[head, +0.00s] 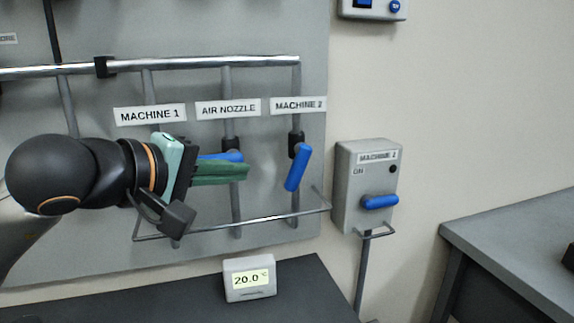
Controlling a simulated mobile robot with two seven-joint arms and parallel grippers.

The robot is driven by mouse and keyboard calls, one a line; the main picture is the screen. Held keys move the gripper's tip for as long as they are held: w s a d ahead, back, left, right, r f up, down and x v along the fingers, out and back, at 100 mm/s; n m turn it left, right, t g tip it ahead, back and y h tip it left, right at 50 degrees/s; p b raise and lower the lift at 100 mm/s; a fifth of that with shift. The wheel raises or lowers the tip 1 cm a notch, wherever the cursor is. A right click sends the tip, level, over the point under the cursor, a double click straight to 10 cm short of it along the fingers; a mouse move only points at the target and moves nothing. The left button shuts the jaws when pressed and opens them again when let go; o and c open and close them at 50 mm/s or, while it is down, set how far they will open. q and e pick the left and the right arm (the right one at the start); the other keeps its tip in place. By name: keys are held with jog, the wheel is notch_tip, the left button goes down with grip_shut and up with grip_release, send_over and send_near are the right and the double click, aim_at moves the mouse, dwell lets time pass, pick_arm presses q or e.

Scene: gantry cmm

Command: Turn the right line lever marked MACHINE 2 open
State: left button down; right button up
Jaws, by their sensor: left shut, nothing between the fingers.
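The MACHINE 2 line lever is a blue handle (298,167) on a black valve under the MACHINE 2 label (298,105), on the rightmost pipe of the grey panel. It points mostly down, slanting a little to the left. My left gripper (248,172) comes in from the left with its green fingers shut and empty. Its tips point right, left of the lever, with a gap between them in the picture. My right gripper is not in view.
The blue AIR NOZZLE lever (222,156) is partly hidden behind my fingers. My gripper covers the area below the MACHINE 1 label (150,113). A metal rail (270,217) runs below the levers. A grey switch box (365,185) with a blue handle stands right.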

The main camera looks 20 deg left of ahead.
aim_at(298, 167)
pick_arm(q)
jog(key=x, duration=0.9)
jog(key=shift+w+d+f+p, duration=0.1)
jog(key=shift+w+p, duration=0.15)
jog(key=shift+p, duration=0.1)
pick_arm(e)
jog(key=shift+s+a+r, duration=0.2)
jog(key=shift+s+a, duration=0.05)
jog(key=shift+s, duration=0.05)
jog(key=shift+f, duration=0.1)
